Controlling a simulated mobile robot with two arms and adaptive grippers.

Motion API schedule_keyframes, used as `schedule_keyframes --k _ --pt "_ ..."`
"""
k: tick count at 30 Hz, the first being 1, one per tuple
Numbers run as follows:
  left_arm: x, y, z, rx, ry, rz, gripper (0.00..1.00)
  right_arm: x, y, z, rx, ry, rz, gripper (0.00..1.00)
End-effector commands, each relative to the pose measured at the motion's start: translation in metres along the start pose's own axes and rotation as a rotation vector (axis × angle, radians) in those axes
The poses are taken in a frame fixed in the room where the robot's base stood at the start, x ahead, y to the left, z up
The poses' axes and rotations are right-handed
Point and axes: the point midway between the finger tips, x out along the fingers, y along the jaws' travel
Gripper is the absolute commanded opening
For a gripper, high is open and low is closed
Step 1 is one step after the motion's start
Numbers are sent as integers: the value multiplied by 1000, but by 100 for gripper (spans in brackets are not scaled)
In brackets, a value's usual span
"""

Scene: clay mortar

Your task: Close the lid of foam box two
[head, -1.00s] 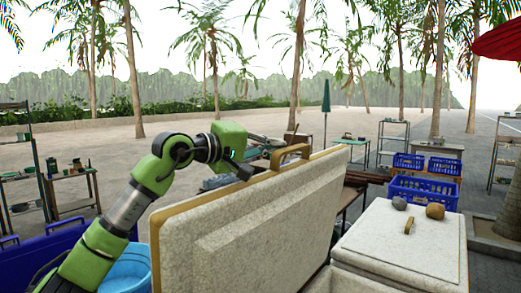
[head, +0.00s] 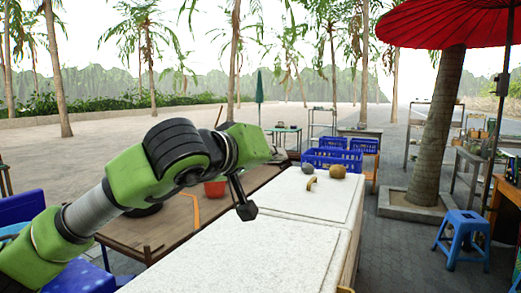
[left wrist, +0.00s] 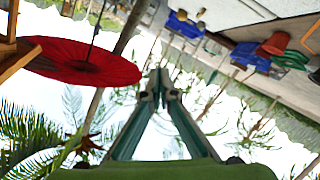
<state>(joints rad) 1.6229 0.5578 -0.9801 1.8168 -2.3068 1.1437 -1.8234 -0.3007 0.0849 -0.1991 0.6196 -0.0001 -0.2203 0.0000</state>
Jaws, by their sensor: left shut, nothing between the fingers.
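The near foam box's white lid (head: 225,255) lies flat and looks closed in the head view; its near end is cut off by the frame. I cannot tell from markings which is box two. My left gripper (head: 279,157) is shut and empty, held in the air above the lids and pointing right. Its closed fingers also show in the left wrist view (left wrist: 158,87). My right gripper is not in view.
Two round stone-like objects (head: 337,171) rest on the far lid. Blue crates (head: 332,158) stand behind it. A wooden table (head: 150,228) with a red bucket (head: 214,188) is at left. A red umbrella (head: 440,25) and a blue stool (head: 463,238) are at right.

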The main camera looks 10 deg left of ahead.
Motion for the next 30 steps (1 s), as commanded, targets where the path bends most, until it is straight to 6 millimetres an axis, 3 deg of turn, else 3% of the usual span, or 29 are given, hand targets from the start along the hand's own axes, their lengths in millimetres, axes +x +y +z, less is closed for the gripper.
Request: schedule_keyframes --k 1,3,9,24,30 --pt "3 0 14 19 -1 -2 0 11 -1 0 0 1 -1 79" --pt "5 2 22 37 1 -7 0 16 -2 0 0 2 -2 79" --pt "8 4 35 68 0 -17 0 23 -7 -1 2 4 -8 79" --pt "9 6 37 74 0 -18 0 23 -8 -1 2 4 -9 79" --pt "1 14 21 74 1 -16 0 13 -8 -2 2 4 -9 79"
